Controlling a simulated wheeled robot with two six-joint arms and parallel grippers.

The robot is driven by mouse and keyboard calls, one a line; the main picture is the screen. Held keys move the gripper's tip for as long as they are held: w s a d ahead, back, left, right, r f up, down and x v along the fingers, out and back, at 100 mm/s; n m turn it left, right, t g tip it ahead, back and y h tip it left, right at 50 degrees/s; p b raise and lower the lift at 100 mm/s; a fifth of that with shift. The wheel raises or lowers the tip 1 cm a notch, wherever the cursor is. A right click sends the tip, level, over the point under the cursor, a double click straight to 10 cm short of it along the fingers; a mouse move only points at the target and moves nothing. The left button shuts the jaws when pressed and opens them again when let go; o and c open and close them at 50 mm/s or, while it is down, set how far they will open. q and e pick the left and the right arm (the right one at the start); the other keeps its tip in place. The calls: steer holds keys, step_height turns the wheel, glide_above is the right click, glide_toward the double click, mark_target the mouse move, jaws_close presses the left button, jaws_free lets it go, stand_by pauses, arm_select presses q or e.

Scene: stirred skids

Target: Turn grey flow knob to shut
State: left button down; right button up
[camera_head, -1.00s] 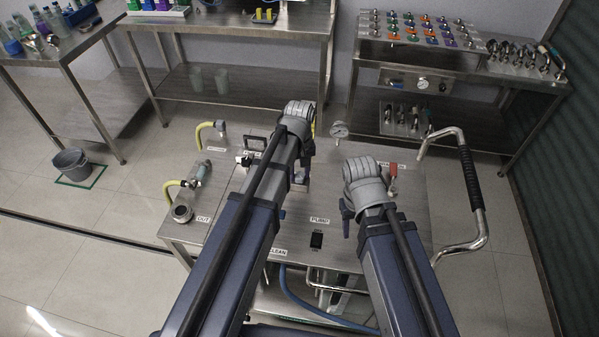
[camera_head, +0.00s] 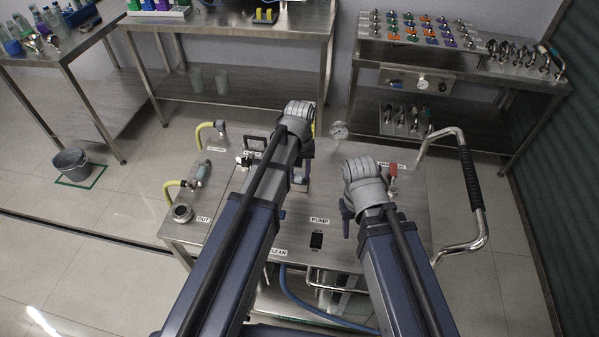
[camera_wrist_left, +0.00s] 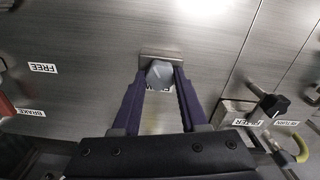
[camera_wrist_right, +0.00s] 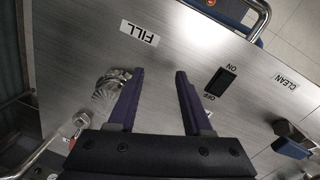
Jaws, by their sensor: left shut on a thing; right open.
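The grey flow knob (camera_wrist_left: 160,74) shows in the left wrist view, in front of a small metal plate (camera_wrist_left: 160,54) on the steel panel. My left gripper (camera_wrist_left: 161,76) is shut on the knob, with a finger on each side. The label below it is mostly hidden by the gripper. In the head view my left arm covers the knob. My right gripper (camera_wrist_right: 160,73) is open and empty above the panel, between the FILL label (camera_wrist_right: 139,33) and the black ON/OFF switch (camera_wrist_right: 220,82).
The steel skid top (camera_head: 270,235) carries a pressure gauge (camera_head: 339,131), a red-handled valve (camera_head: 393,178) and yellow hoses. A bent pipe handle with a black grip (camera_head: 470,178) rises at its right. Another black knob (camera_wrist_left: 272,105) sits near the FILTER label.

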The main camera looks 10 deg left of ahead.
arm_select(q)
steer(key=m, duration=0.6)
steer(key=shift+m, duration=0.3)
stand_by(0.4)
steer(key=shift+c, duration=2.2)
jaws_free()
step_height(320, 180, up, 8)
steer(key=p, duration=0.8)
steer(key=shift+f, duration=0.1)
arm_select(e)
step_height(320, 180, up, 8)
steer(key=shift+f, duration=0.1)
